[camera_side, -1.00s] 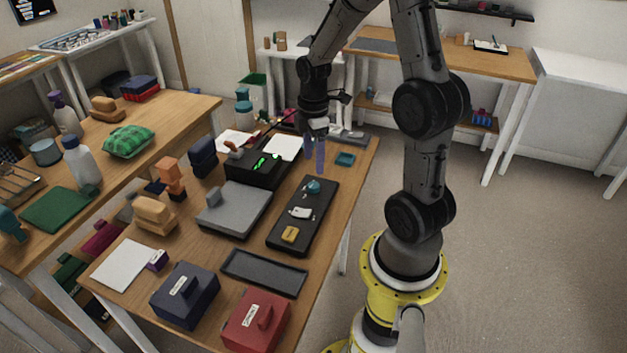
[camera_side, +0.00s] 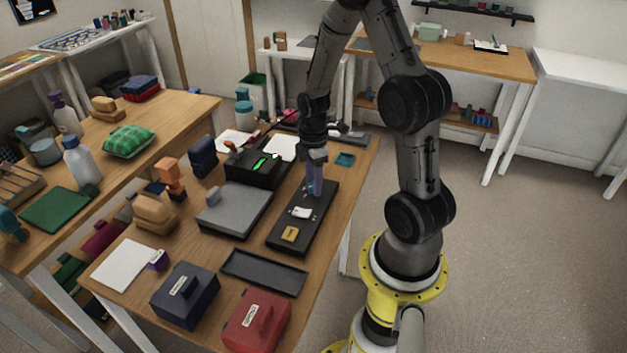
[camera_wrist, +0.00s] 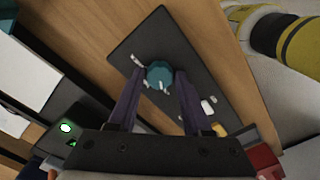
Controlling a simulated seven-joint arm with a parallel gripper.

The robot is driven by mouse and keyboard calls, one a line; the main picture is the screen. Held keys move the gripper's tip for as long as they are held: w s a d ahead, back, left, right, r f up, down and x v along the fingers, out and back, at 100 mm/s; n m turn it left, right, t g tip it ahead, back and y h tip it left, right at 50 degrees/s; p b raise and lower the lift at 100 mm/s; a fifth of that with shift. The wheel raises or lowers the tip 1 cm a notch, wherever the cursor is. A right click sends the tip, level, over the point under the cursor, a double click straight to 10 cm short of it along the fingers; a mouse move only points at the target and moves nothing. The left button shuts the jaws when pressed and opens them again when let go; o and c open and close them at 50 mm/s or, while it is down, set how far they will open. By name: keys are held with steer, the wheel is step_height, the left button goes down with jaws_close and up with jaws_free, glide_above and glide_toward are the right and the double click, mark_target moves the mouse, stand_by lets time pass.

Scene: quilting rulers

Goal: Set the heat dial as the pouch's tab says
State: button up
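The teal heat dial (camera_wrist: 159,73) sits on a long dark panel (camera_wrist: 140,45), with small pale marks around it. In the side view my gripper (camera_side: 315,191) points down over the far part of this panel (camera_side: 283,243) and hides the dial. In the wrist view my gripper (camera_wrist: 160,80) is open, its two purple fingers on either side of the dial with gaps visible; I cannot tell whether the tips are level with it. A navy pouch-like block (camera_side: 198,309) and a red one (camera_side: 245,333) stand at the near table edge, each with a pale tab too small to read.
The panel also carries a white part (camera_side: 302,212) and a yellow part (camera_side: 290,234). Left of it are a grey slab (camera_side: 235,205) and a black box with green lights (camera_side: 245,176). An empty black tray (camera_side: 264,273) lies nearer. A small teal dish (camera_side: 345,159) is behind.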

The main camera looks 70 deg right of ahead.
jaws_close()
steer(key=shift+m, duration=0.3)
steer(key=m, duration=0.9)
steer(key=shift+r+m, duration=0.1)
steer(key=shift+m, duration=0.3)
steer(key=m, duration=0.6)
steer(key=shift+m, duration=0.3)
steer(key=m, duration=0.3)
steer(key=shift+m, duration=1.9)
